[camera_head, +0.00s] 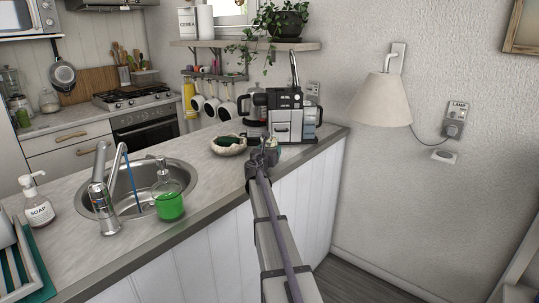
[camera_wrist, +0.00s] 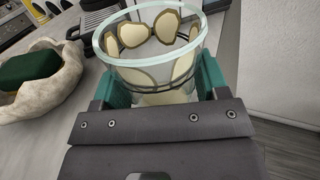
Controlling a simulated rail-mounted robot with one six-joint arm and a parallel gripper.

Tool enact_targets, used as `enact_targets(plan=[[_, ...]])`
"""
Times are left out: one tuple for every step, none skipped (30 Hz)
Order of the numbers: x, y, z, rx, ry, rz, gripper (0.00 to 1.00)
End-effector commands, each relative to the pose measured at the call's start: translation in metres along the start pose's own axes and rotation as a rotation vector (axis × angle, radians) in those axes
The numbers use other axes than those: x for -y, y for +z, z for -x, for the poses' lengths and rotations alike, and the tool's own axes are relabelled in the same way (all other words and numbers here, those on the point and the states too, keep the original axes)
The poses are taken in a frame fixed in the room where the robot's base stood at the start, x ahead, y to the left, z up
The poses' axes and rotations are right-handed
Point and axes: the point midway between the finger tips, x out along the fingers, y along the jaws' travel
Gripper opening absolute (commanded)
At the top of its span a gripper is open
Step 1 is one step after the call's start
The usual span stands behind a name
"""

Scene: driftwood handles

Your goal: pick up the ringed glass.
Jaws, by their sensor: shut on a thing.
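The ringed glass (camera_wrist: 148,72) is clear, with a pale rim, cream and gold shapes and dark bands around it. It stands upright between the two green fingers of my gripper (camera_wrist: 160,88), which are shut on its sides. In the head view, my gripper (camera_head: 262,157) is at the counter's right part, in front of the coffee machine. There the glass (camera_head: 275,147) shows only small and partly behind my gripper. I cannot tell whether its base touches the counter. The dark wrist body hides its lower part in the wrist view.
A pale bowl (camera_head: 228,150) with a dark green item sits just left of my gripper. The coffee machine (camera_head: 290,118) stands close behind. The sink (camera_head: 130,195) and a green soap bottle (camera_head: 169,203) are further left. A wall lamp (camera_head: 382,100) hangs at the right.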

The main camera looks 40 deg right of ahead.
Motion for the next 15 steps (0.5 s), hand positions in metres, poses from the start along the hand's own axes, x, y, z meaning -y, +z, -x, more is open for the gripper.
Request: enact_targets(plan=[[0.0,0.0,0.0,0.0,0.0,0.0,0.49],[0.0,0.0,0.0,0.0,0.0,0.0,0.46],[0.0,0.0,0.0,0.0,0.0,0.0,0.42],[0.0,0.0,0.0,0.0,0.0,0.0,0.39],[0.0,0.0,0.0,0.0,0.0,0.0,0.38],[0.0,0.0,0.0,0.0,0.0,0.0,0.37],[0.0,0.0,0.0,0.0,0.0,0.0,0.37],[0.0,0.0,0.0,0.0,0.0,0.0,0.37],[0.0,0.0,0.0,0.0,0.0,0.0,0.37],[0.0,0.0,0.0,0.0,0.0,0.0,0.37],[0.0,0.001,0.0,0.0,0.0,0.0,0.37],[0.0,0.003,0.0,0.0,0.0,0.0,0.37],[0.0,0.005,0.0,0.0,0.0,0.0,0.37],[0.0,0.009,0.0,0.0,0.0,0.0,0.37],[0.001,0.014,0.0,0.0,0.0,0.0,0.37]])
